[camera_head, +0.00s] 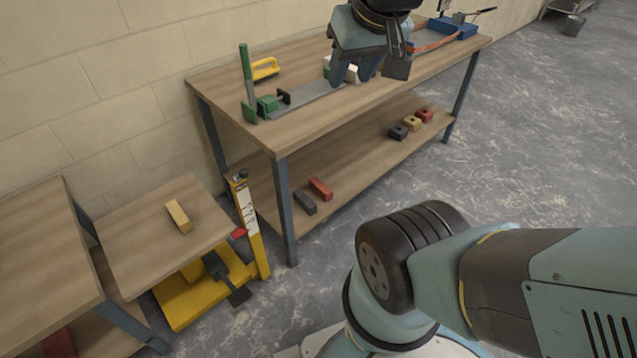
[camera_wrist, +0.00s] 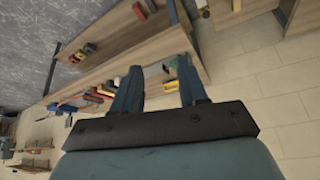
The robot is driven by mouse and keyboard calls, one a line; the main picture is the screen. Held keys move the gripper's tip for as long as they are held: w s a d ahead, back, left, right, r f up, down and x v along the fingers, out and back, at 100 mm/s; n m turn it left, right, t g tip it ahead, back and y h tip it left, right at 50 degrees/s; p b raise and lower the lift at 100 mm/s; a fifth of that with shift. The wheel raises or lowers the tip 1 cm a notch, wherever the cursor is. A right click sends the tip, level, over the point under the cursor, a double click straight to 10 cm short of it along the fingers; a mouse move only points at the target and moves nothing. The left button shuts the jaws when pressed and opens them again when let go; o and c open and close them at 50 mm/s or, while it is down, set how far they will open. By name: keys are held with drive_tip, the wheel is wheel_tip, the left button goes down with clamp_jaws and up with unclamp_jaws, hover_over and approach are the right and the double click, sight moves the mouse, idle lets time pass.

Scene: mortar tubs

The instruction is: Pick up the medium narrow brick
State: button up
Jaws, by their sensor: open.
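Several bricks are in view, and I cannot tell for sure which one is the medium narrow brick. A yellow elongated brick (camera_head: 178,216) lies on the low wooden platform at the left. A red brick (camera_head: 320,189) and a dark grey brick (camera_head: 304,202) lie side by side on the workbench's lower shelf. My gripper (camera_head: 353,76) is open above the workbench top, far from these three bricks. A pale block (camera_head: 352,70) shows partly behind its fingers. In the wrist view my open fingers (camera_wrist: 160,63) point towards the bench, with nothing seen clearly held between them.
The workbench (camera_head: 300,132) has a green-handled tool (camera_head: 246,80), a yellow-handled float (camera_head: 265,69) and a grey level-like strip (camera_head: 305,99) on top. Small holed blocks (camera_head: 411,123) sit on its lower shelf. A yellow lift (camera_head: 200,295) carries the low platform. Floor at right is clear.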

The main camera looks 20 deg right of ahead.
drive_tip(key=shift+s+a, duration=0.15)
drive_tip(key=shift+a, duration=0.05)
drive_tip(key=shift+o, duration=0.2)
